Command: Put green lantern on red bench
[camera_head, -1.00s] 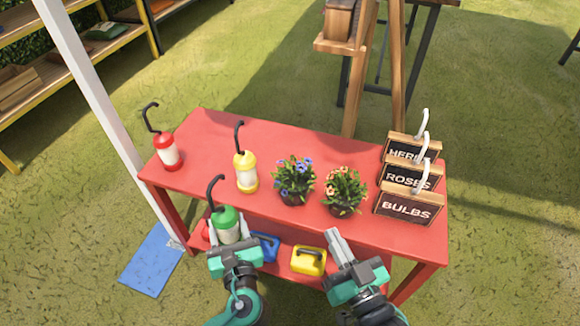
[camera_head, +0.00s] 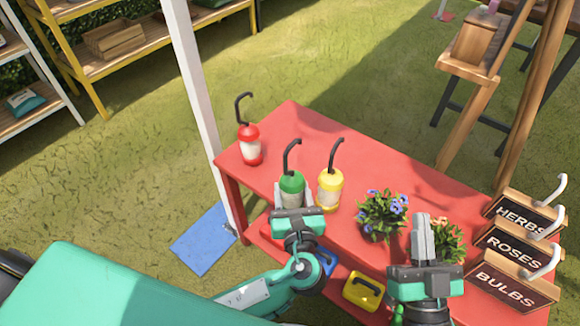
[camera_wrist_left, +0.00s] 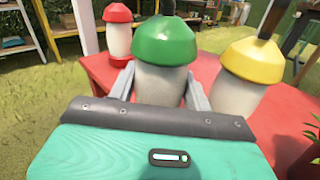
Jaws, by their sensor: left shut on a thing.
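The green lantern (camera_head: 291,188) has a black hook handle and a pale body. My left gripper (camera_head: 293,207) is shut on its body; the lantern also fills the middle of the left wrist view (camera_wrist_left: 164,55). It is upright at the front left part of the red bench (camera_head: 365,168). I cannot tell whether its base touches the top, because the gripper hides it. The yellow lantern (camera_head: 329,190) stands close to its right and the red lantern (camera_head: 249,145) stands at the back left. My right gripper (camera_head: 422,238) points up in front of the flower pots, its fingers close together.
A blue-flowered pot (camera_head: 381,213) and an orange-flowered pot (camera_head: 444,240) stand on the bench. Several signs, including the bulbs sign (camera_head: 512,285), line its right side. A white post (camera_head: 196,90) rises at the left end. Bench top is bare behind the lanterns.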

